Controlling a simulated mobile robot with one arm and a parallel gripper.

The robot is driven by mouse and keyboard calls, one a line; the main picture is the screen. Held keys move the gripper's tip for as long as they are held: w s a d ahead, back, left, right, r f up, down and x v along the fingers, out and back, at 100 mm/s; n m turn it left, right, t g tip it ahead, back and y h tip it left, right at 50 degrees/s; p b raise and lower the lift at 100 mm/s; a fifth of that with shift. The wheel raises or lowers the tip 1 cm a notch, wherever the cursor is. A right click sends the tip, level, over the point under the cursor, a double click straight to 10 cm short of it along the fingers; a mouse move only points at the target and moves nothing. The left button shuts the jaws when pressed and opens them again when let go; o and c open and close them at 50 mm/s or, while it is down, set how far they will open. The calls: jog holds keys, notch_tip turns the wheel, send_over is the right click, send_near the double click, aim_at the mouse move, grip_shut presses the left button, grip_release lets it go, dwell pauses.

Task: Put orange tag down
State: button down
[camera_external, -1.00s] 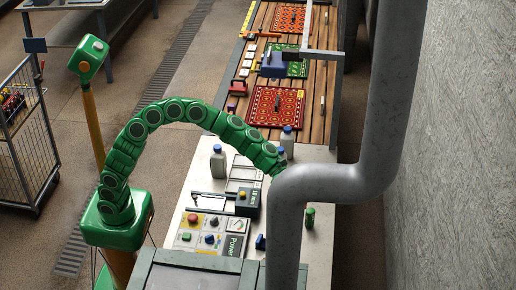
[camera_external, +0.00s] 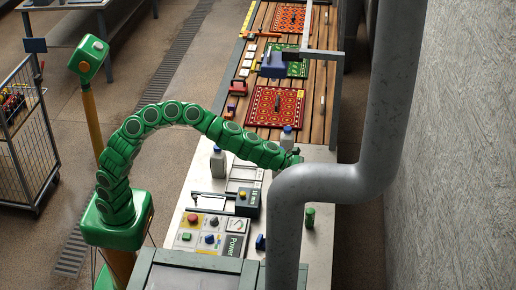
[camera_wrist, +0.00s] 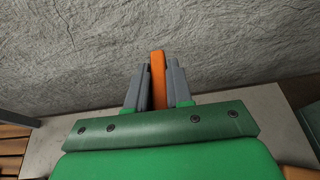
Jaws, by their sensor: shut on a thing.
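My gripper (camera_wrist: 158,84) is shut on the orange tag (camera_wrist: 158,68). In the wrist view the tag stands up between the two grey fingers and sticks out past their tips. The rough grey wall fills the view beyond it. In the external view the end of my arm (camera_external: 296,158) reaches over the far part of the white counter (camera_external: 316,160), just above the bend of the grey pipe. The tag cannot be made out in the external view.
A thick grey pipe (camera_external: 330,183) runs close to the end of my arm. Bottles with blue caps (camera_external: 217,163) stand on the counter, with a small green can (camera_external: 310,217) nearer the front. A control panel (camera_external: 210,232) and a dark timer box (camera_external: 248,203) are at the left. Rugs (camera_external: 274,107) lie on the slatted table.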

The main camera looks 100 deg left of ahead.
jog(key=s+a+n+g+y, duration=0.8)
jog(key=s+a+n+y, duration=0.45)
jog(key=a, duration=0.45)
notch_tip(320, 180, down, 12)
jog(key=n, duration=0.1)
jog(key=shift+g, duration=0.3)
jog(key=shift+w+a+f, duration=0.7)
jog(key=shift+w+f, duration=0.9)
jog(key=shift+w, duration=0.5)
jog(key=shift+w+a+f, duration=0.7)
jog(key=shift+w+f, duration=0.95)
jog(key=shift+w, duration=0.5)
jog(key=shift+w+a+f, duration=0.7)
jog(key=shift+w+f, duration=0.9)
jog(key=shift+w, duration=0.5)
jog(key=shift+f, duration=1.55)
jog(key=shift+f, duration=0.15)
jog(key=c, duration=1)
grip_release()
